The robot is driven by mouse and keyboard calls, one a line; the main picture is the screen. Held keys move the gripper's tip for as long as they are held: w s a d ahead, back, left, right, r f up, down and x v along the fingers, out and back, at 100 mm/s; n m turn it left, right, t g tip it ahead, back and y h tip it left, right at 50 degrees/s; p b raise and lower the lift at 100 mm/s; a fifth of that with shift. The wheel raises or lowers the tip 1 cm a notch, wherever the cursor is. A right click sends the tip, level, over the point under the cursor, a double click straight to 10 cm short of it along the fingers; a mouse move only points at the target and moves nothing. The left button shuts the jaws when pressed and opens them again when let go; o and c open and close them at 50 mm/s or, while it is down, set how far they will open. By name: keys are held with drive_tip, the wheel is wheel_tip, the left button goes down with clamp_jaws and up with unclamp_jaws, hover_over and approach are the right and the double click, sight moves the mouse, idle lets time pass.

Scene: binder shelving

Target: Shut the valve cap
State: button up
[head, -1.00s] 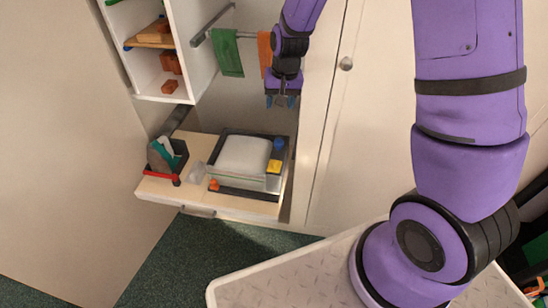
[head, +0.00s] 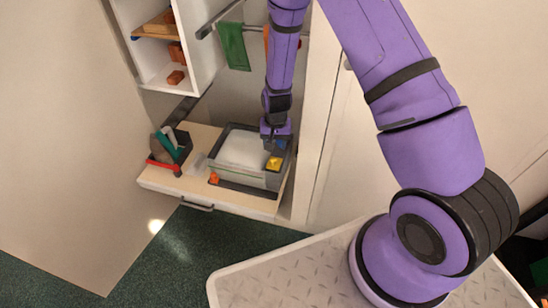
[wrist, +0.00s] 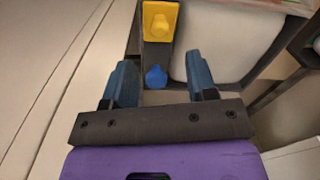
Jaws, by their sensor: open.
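A grey tank with a white top (head: 242,149) stands on the wooden drawer board. A blue knob-like cap (wrist: 156,77) and a yellow fitting (wrist: 160,22) with a raised knob sit along its right side; the yellow one also shows in the head view (head: 274,163). I cannot tell for sure which is the valve cap. My gripper (wrist: 160,68) is open and empty, its blue-grey fingers apart on either side of the blue cap in the wrist view. Contact cannot be told. In the head view my gripper (head: 272,140) is over the tank's far right corner and largely hides the blue cap.
An orange knob (head: 213,178) is at the tank's front left. A white shelf (head: 165,88) and a rail with a green cloth (head: 234,46) are above. A cabinet panel stands close at right.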

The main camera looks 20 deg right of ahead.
sight(274, 159)
wheel_tip(274, 159, down, 8)
drive_tip(key=shift+a+r, duration=0.1)
idle(0.4)
